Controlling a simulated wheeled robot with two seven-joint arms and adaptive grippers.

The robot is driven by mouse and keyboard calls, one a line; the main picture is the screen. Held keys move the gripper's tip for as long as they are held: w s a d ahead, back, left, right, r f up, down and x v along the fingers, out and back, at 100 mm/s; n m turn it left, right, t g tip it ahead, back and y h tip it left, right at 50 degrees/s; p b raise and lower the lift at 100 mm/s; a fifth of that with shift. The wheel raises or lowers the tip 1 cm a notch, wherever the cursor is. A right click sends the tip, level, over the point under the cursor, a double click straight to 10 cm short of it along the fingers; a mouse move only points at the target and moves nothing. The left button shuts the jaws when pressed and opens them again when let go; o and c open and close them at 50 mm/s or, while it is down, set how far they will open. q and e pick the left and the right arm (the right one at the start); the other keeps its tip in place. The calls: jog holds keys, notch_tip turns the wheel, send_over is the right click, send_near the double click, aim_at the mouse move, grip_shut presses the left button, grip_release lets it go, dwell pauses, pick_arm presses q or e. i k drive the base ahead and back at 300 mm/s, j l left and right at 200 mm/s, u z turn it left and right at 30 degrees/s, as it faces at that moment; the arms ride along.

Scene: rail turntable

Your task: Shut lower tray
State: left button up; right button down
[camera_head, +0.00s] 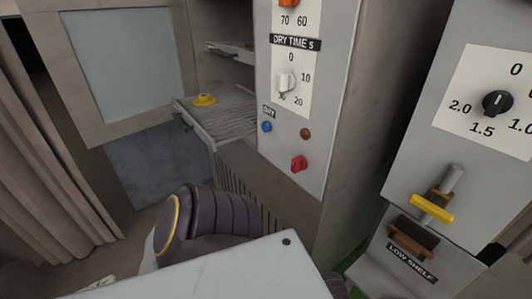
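The lower tray (222,122) is a grey slatted rack. It sticks out of the open cabinet towards the front left, with a handle at its front edge. A small yellow object (205,99) rests on it. An upper tray (229,50) shows above it and also juts out a little. The cabinet door (125,70), with a pale window, stands wide open to the left. Neither gripper is in view.
The cabinet's control panel (288,100) has a dry time dial, small buttons and a red switch. Another grey machine (460,125) with a black dial and yellow-handled lever stands at the right. A brown curtain (45,170) hangs at the left.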

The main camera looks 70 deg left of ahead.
aim_at(227, 99)
jog(key=u, duration=2.95)
